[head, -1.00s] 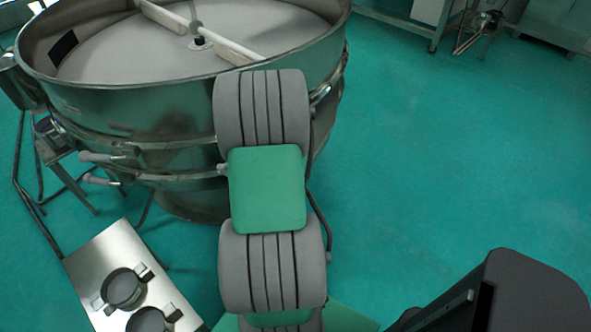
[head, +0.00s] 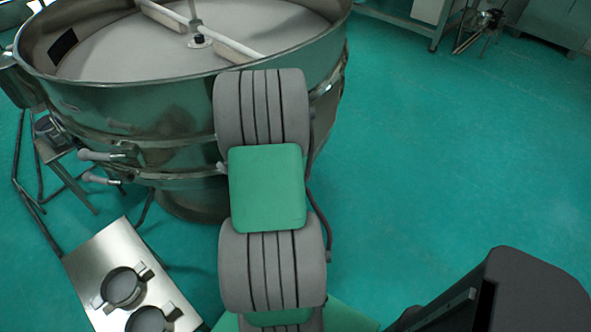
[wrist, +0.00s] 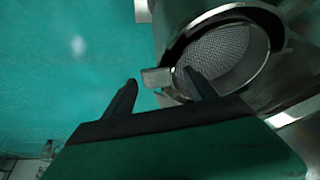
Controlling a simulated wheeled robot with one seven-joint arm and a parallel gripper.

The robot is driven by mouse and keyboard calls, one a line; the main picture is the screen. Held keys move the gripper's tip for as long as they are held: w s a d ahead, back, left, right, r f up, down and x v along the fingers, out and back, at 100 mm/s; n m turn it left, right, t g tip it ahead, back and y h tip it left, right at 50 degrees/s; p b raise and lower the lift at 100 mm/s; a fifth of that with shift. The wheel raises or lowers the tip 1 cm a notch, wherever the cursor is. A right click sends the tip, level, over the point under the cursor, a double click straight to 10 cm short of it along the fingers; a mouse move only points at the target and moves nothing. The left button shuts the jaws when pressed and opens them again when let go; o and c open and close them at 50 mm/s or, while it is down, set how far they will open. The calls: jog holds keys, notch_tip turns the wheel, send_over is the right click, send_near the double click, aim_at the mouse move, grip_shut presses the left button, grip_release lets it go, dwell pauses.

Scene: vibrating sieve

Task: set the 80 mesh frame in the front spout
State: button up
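In the wrist view, a round metal frame with grey mesh (wrist: 225,55) sits tilted at the mouth of a shiny metal spout (wrist: 185,22). Its flat tab (wrist: 157,77) sticks out to the left. No mesh number is readable, and I cannot tell how fully the frame is seated. My gripper (wrist: 160,76) is open, its two dark fingers spread apart with the tab showing between their tips. A gap shows between the left finger and the tab. The right finger overlaps the frame's lower left edge. In the head view my arm hides the gripper and the spout.
The large round sieve (head: 190,92) stands behind my arm. At lower left, a metal table (head: 98,251) bears two more round frames with tabs, a rear one (head: 122,287) and a front one (head: 150,321) cut by the picture edge.

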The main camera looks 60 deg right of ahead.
jog(key=v, duration=0.7)
jog(key=shift+a+r, duration=0.2)
jog(key=shift+r, duration=0.15)
